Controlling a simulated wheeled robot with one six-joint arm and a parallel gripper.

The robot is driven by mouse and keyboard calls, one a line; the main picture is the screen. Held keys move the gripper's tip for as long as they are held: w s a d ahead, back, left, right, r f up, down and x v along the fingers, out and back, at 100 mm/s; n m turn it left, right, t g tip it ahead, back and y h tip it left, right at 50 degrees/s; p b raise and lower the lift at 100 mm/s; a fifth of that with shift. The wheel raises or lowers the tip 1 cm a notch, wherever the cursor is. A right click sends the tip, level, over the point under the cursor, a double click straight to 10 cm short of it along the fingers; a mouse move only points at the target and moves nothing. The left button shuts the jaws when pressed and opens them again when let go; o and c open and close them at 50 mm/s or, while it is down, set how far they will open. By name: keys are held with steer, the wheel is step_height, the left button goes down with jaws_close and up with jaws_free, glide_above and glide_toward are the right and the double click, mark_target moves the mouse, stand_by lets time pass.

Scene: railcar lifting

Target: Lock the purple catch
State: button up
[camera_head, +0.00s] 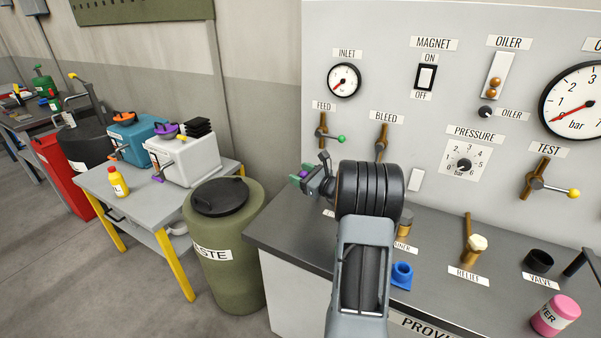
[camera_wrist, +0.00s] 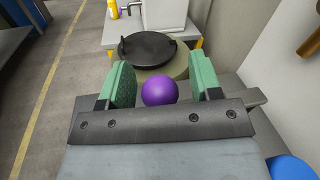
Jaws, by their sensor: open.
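The white box (camera_head: 185,157) stands on the grey side table and has a purple knob (camera_head: 166,129) on its lid. A small purple catch (camera_head: 158,176) shows low on its front left side; whether it is locked is too small to tell. My gripper (camera_head: 304,178) is above the left end of the panel bench, well right of the box. In the wrist view its green fingers (camera_wrist: 161,84) are apart, with a purple ball (camera_wrist: 158,91) showing between them. There are gaps on both sides of the ball, and what it is attached to is hidden.
The olive waste bin (camera_head: 225,255) with a black lid (camera_wrist: 148,48) stands between the bench and the side table (camera_head: 140,205). A teal box (camera_head: 130,140) and yellow bottle (camera_head: 118,182) share that table. The gauge panel (camera_head: 450,110) rises at right.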

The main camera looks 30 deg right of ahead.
steer(key=shift+w+a, duration=0.1)
steer(key=shift+w, duration=0.15)
jaws_close()
stand_by(0.5)
